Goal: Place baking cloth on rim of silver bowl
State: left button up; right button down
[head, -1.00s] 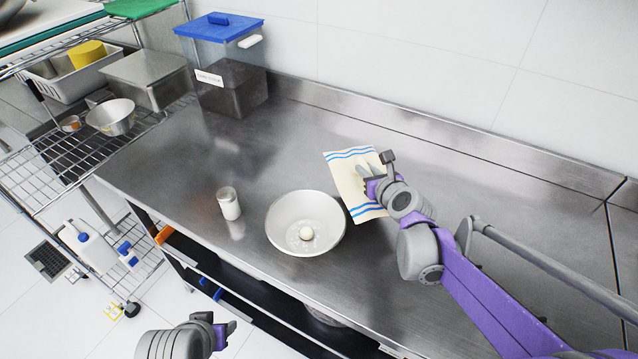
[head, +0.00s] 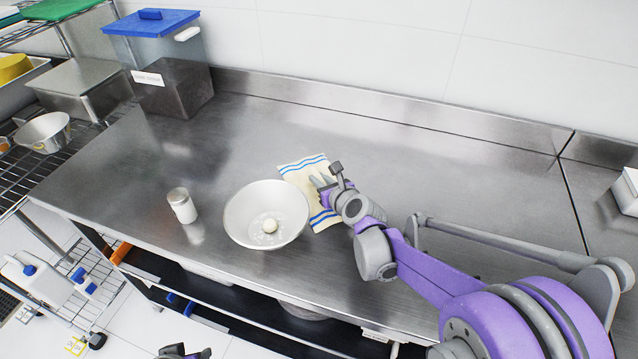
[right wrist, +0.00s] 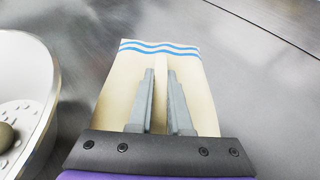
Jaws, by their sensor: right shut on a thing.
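The cream baking cloth with blue stripes (head: 292,171) is just right of the silver bowl (head: 240,222) in the head view. My right gripper (head: 320,183) is shut on it. In the right wrist view the cloth (right wrist: 118,85) has a raised fold pinched between the two fingers (right wrist: 161,80). The bowl (right wrist: 48,75) shows at the left there, apart from the cloth. I cannot tell whether the cloth is lifted. My left gripper (head: 186,352) shows only in part at the bottom edge; its fingers are unclear.
A white-lidded jar (head: 182,206) stands left of the bowl. A blue-lidded container (head: 165,75) stands at the back left. A wire rack (head: 20,180) at the left holds a small metal bowl (head: 42,132). The steel table (head: 400,160) is clear behind the cloth.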

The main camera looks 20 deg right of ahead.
jog(key=shift+w, duration=0.1)
jog(key=shift+f, duration=0.2)
jog(key=c, duration=0.8)
grip_release()
jog(key=shift+r, duration=0.1)
jog(key=shift+c, duration=0.2)
jog(key=shift+r, duration=0.15)
